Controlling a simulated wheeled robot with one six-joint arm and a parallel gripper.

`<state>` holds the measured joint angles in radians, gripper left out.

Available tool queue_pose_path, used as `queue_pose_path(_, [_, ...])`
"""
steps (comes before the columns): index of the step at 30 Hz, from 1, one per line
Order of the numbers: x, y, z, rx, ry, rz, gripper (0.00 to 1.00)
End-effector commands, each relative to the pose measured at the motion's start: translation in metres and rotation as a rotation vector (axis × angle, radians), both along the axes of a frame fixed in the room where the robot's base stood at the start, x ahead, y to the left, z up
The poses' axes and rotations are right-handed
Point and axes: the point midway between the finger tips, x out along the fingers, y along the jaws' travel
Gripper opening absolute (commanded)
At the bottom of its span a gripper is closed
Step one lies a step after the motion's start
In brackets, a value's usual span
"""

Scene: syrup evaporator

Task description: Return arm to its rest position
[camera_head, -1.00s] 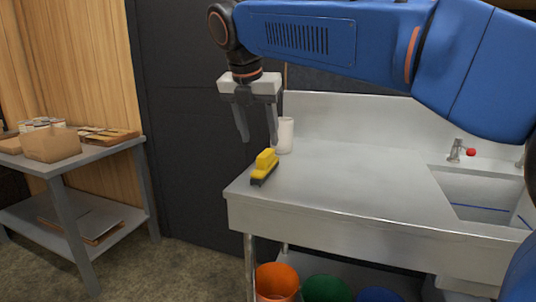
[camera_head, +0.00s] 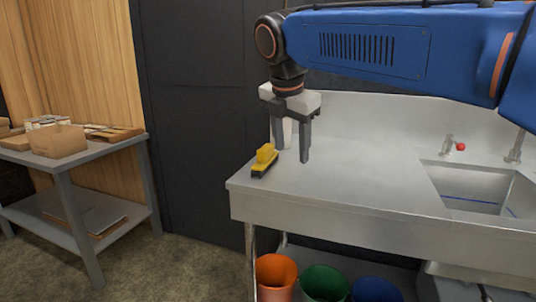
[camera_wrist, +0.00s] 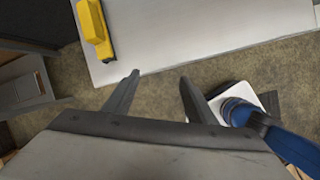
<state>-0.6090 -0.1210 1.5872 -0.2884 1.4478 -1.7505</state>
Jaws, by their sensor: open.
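My gripper (camera_head: 292,145) is open and empty in the head view.
A sink (camera_head: 470,187) with a red-knobbed tap (camera_head: 455,146) is at the right. Orange (camera_head: 276,278), green (camera_head: 322,284) and blue (camera_head: 375,290) buckets stand below the counter. A grey table (camera_head: 75,165) at the left holds a cardboard box (camera_head: 57,141).

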Motion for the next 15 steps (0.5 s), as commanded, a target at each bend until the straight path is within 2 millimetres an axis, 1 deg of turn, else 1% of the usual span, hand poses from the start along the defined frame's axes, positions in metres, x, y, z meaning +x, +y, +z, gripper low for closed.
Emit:
queue_pose_path(1, [-0.005,-0.014,-0.005,0.025,-0.005,-0.059,0.51])
queue_pose_path(5, [-0.022,-0.05,-0.023,0.112,-0.02,-0.262,0.51])
queue_pose_path(6, [-0.029,-0.064,-0.03,0.147,-0.027,-0.339,0.51])
queue_pose_path(8, [-0.041,-0.083,-0.043,0.199,-0.035,-0.461,0.51])
queue_pose_path(9, [-0.05,-0.096,-0.051,0.232,-0.041,-0.542,0.51])
queue_pose_path(11, [-0.062,-0.113,-0.065,0.286,-0.05,-0.665,0.51])
queue_pose_path(12, [-0.071,-0.124,-0.074,0.32,-0.056,-0.747,0.51])
queue_pose_path(15, [-0.095,-0.149,-0.099,0.407,-0.07,-0.954,0.51])
